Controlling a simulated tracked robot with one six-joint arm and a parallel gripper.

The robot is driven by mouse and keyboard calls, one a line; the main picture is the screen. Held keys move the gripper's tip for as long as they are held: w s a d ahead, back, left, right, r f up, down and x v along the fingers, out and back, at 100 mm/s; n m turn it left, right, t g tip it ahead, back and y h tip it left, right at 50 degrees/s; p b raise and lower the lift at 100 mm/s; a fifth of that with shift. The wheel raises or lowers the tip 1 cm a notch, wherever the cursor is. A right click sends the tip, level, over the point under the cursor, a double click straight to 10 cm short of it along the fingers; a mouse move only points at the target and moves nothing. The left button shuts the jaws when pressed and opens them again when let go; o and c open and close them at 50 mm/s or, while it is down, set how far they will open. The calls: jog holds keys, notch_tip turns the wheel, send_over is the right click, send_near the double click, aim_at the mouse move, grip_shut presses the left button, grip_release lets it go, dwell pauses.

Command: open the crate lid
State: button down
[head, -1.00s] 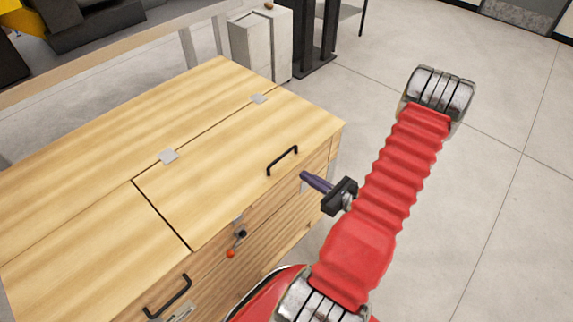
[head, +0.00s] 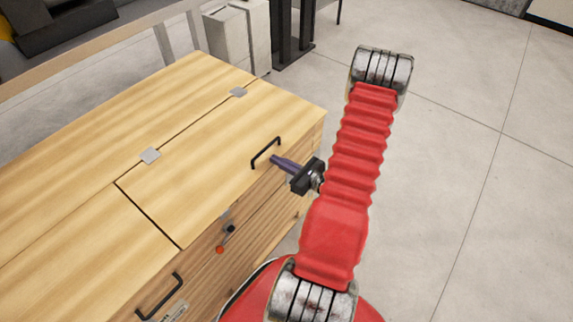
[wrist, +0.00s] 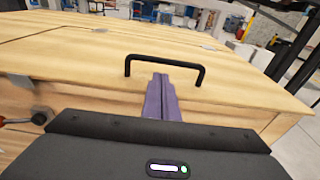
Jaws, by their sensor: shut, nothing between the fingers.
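The wooden crate lid (head: 215,150) lies flat and closed on the crate, with a black bar handle (head: 266,152) near its front right edge. The handle also shows in the wrist view (wrist: 166,58). My gripper (head: 274,158) has purple fingers, shut and empty, with the tips at the lid's front edge close to the handle. In the wrist view the fingers (wrist: 160,78) point toward the handle and their tips appear just below its bar. I cannot tell whether they touch it.
Hinge plates (head: 150,156) sit along the lid's back seam. A latch with an orange-red knob (head: 220,249) is on the crate front. Grey floor (head: 460,150) is clear at right.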

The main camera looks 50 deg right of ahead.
jog(key=shift+w+f, duration=0.15)
jog(key=shift+w, duration=0.8)
jog(key=shift+w+f, duration=0.1)
jog(key=shift+w, duration=0.85)
jog(key=shift+d, duration=0.1)
jog(key=shift+r, duration=0.15)
